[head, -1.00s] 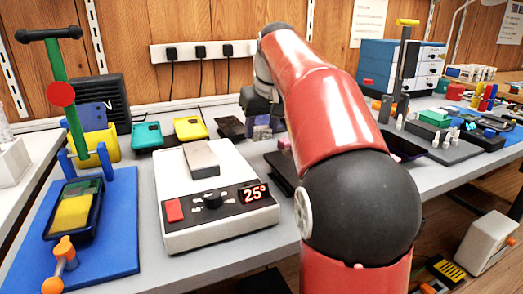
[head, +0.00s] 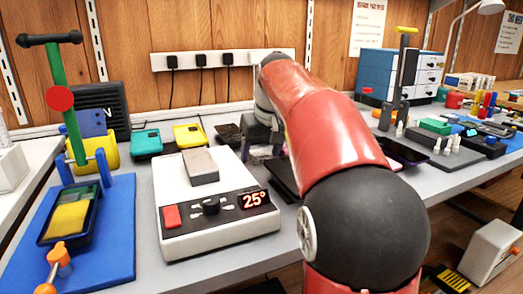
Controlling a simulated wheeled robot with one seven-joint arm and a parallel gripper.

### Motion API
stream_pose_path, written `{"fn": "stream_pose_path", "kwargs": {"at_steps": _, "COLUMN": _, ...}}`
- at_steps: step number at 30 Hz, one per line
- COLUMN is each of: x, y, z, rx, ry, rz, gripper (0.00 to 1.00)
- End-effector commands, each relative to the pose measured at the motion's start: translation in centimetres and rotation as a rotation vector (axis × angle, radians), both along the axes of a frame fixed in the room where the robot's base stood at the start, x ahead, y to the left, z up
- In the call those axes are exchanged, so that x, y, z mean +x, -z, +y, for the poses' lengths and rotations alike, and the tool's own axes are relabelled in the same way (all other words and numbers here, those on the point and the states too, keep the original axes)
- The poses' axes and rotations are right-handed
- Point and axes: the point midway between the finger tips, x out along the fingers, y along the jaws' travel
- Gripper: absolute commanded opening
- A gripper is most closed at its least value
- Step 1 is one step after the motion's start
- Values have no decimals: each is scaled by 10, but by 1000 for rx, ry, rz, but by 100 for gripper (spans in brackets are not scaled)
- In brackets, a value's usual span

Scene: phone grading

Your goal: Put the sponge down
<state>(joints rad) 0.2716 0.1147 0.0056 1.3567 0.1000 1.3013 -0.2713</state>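My gripper (head: 262,148) is low over the bench behind the white heating unit, partly hidden by my red arm. A small greyish-purple patch shows at its fingertips, too small and blocked to identify. I cannot tell whether it is the sponge or whether the fingers are shut on it. No sponge can be made out with certainty. A yellow block with a green part (head: 72,214) lies in a dark tray (head: 45,238) on the blue mat at the left; I cannot tell whether it is a sponge.
The white heating unit (head: 185,240) reads 25° and bears a grey block (head: 200,166). Teal (head: 146,142) and yellow (head: 189,135) phones lie behind it. A dark flat pad (head: 284,180) lies to its right. A green-posted stand (head: 66,112) is at the left.

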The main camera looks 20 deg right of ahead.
Motion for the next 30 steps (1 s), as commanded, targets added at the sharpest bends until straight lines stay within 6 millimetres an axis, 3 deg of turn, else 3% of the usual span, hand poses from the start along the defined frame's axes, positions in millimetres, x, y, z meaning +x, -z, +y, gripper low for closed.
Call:
{"fn": "stream_pose_path", "kwargs": {"at_steps": 5, "x": 0, "y": 0, "z": 0, "rx": 0, "ry": 0, "rz": 0, "gripper": 66}}
{"fn": "stream_pose_path", "kwargs": {"at_steps": 10, "x": -3, "y": -13, "z": 0, "rx": -1, "ry": 0, "rz": -2, "gripper": 66}}
{"fn": "stream_pose_path", "kwargs": {"at_steps": 21, "x": -31, "y": -85, "z": 0, "rx": -1, "ry": 0, "rz": -4, "gripper": 66}}
{"fn": "stream_pose_path", "kwargs": {"at_steps": 30, "x": -44, "y": -113, "z": 0, "rx": 0, "ry": 0, "rz": -1, "gripper": 66}}
